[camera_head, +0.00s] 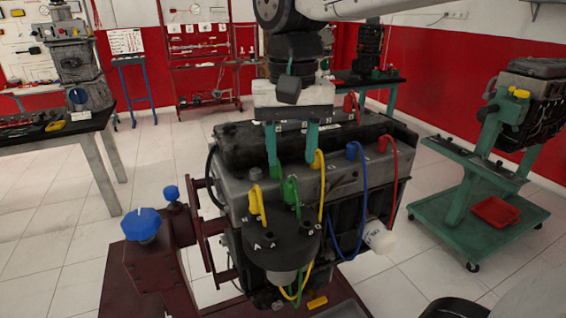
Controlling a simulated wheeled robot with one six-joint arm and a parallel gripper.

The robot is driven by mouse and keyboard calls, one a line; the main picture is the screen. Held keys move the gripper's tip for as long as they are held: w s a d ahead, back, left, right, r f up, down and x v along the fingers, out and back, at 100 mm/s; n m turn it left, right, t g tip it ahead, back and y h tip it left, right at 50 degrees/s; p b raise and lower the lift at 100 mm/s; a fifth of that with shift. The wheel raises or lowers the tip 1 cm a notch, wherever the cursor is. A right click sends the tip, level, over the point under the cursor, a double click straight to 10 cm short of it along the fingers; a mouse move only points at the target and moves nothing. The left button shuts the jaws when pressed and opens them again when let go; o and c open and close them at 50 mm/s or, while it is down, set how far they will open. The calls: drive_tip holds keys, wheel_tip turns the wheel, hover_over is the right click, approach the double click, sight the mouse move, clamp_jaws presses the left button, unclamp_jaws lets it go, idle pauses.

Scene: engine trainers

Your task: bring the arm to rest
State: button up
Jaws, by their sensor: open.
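My gripper (292,158) hangs in the middle of the camera_head view, pointing down, with its two teal fingers apart. It is open, with nothing seen between the fingers. My arm (292,45) comes down from the top right edge to the gripper. The fingertips appear over the top of an engine trainer (225,178), close to a green cable (290,190) and a yellow cable (319,161). I cannot tell from this one view whether they touch the engine or the cables.
A black lettered distributor cap (283,240) sits at the engine's front. Blue (361,190) and red cables (396,165) loop at its right. A blue knob (141,224) tops the dark red stand. A table (90,128) is left, a green wheeled stand (460,215) right. Floor between is clear.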

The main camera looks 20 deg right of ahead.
drive_tip(key=shift+r, duration=0.2)
drive_tip(key=s+d+f+n, duration=0.1)
drive_tip(key=s+d+f, duration=0.2)
drive_tip(key=s, duration=0.3)
drive_tip(key=s+d+f+n+t, duration=0.1)
drive_tip(key=s+d+f+n, duration=0.1)
drive_tip(key=s+d+f, duration=0.2)
wheel_tip(320, 180, down, 2)
drive_tip(key=shift+s+d+f, duration=0.15)
drive_tip(key=shift+s+d, duration=0.05)
drive_tip(key=shift+s, duration=0.95)
